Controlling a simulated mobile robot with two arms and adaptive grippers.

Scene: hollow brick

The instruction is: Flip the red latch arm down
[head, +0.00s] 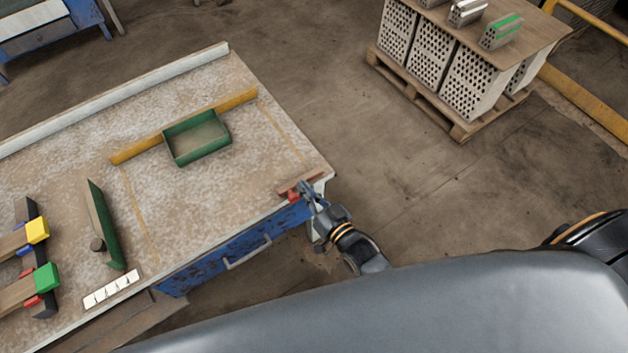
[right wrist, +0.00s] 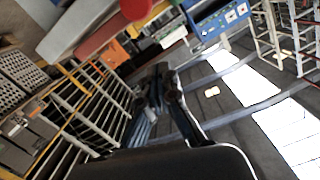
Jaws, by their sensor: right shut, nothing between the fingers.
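The latch sits at the near right corner of the workbench. Its red part (head: 292,196) and a reddish-brown strip (head: 288,187) show beside my right gripper (head: 305,188). In the right wrist view a red rounded piece (right wrist: 136,8) and a reddish-brown bar (right wrist: 104,37) show at the top, above and left of my right gripper (right wrist: 160,76). My right gripper is shut and empty, close to the latch; I cannot tell whether it touches. The arm's exact angle is too small to read. My left gripper is not in view.
The workbench (head: 75,150) carries a green tray (head: 176,151), a yellow bar (head: 136,150), a green upright plate (head: 108,225) and clamps with yellow (head: 37,230) and green (head: 46,277) blocks. A blue drawer front (head: 215,262) lies below. A brick pallet (head: 470,80) stands at upper right.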

